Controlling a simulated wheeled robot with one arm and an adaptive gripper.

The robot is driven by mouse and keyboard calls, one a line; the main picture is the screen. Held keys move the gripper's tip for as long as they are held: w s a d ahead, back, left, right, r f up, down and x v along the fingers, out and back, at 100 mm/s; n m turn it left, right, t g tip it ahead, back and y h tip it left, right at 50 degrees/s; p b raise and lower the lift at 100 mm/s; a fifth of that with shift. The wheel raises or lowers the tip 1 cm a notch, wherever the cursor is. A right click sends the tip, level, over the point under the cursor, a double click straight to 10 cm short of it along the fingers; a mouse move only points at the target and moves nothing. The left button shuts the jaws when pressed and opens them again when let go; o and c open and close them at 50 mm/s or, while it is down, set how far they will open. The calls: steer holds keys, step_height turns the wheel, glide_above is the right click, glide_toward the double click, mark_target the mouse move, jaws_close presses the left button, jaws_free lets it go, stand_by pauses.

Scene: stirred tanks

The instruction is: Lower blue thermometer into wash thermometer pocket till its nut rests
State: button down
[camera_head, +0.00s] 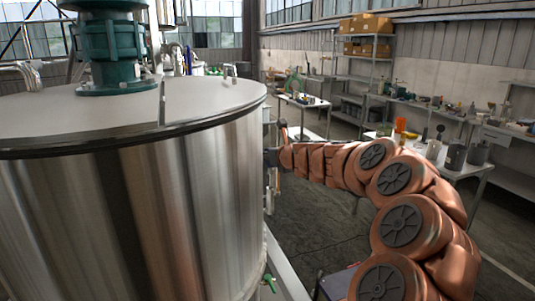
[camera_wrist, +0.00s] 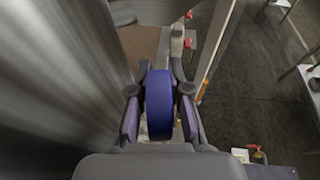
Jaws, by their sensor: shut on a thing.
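The blue thermometer (camera_wrist: 158,112) shows in the wrist view as a thick blue, rounded head seen edge-on. My gripper (camera_wrist: 160,90) is shut on it, one finger on each side. Its stem is hidden below the head. In the head view my gripper (camera_head: 272,157) is at the right side of the large steel tank (camera_head: 120,220), small and partly lost against it. The thermometer cannot be made out there. I cannot pick out the wash thermometer pocket in either view, nor tell whether the stem is in anything.
The tank's curved wall also fills the left of the wrist view (camera_wrist: 55,70), close to my gripper. A green-handled valve (camera_head: 268,284) sits low on the tank. Benches (camera_head: 470,168) with loose items and a shelf (camera_head: 364,55) stand at the right. Open floor (camera_head: 310,230) lies between.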

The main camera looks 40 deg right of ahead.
steer(key=shift+f+b, duration=1.4)
steer(key=shift+f, duration=1)
steer(key=c, duration=1)
jaws_free()
steer(key=shift+c, duration=0.2)
steer(key=v, duration=1.2)
